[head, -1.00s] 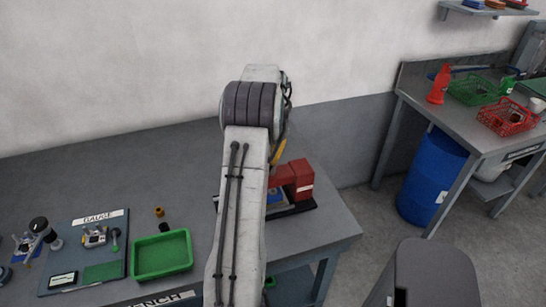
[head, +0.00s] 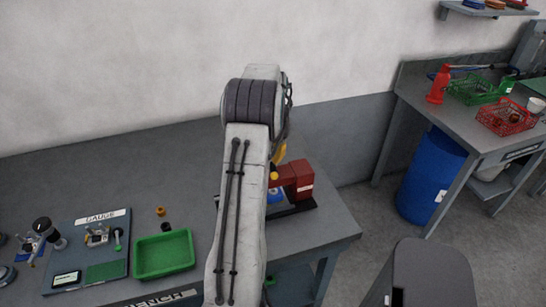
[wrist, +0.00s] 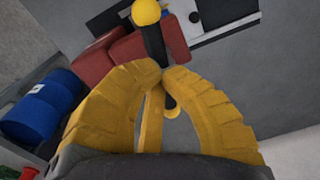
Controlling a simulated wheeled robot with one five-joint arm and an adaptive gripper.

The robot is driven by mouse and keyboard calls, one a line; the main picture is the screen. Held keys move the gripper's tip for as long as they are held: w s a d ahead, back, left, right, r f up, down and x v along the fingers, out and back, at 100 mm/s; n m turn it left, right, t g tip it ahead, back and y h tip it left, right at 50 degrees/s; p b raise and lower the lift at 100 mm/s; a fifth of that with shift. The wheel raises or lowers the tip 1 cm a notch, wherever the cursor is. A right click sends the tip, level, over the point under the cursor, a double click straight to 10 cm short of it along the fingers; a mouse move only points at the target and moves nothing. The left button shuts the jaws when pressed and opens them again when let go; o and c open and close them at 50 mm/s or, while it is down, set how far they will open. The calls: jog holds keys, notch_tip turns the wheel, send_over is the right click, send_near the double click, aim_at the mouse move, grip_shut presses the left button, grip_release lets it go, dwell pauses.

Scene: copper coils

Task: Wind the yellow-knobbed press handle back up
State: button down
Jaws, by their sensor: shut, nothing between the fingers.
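The red press (head: 294,178) stands near the right end of the bench, partly hidden behind my arm. In the wrist view its red body (wrist: 128,47) lies beyond my fingers. The dark press handle (wrist: 155,42) ends in a round yellow knob (wrist: 147,12) at the top of that view. My gripper (wrist: 166,72) has yellow fingers, closed together with nothing held. The fingertips overlap the handle's lower part in the picture; I cannot tell whether they touch it. In the head view only a yellow bit of my gripper (head: 280,153) shows beside the arm.
A green tray (head: 163,255) and a gauge board (head: 88,262) are on the bench to the left. A blue barrel (head: 431,185) stands on the floor to the right, by a second table (head: 470,130) with baskets. The back of the bench is clear.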

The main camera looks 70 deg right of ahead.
jog(key=shift+f, duration=0.1)
jog(key=shift+a+n, duration=0.1)
jog(key=shift+n, duration=1.3)
jog(key=c, duration=1.2)
grip_release()
jog(key=shift+r+p, duration=0.2)
jog(key=shift+p, duration=0.1)
jog(key=shift+r+p, duration=2.65)
jog(key=shift+r, duration=0.75)
jog(key=shift+w, duration=0.1)
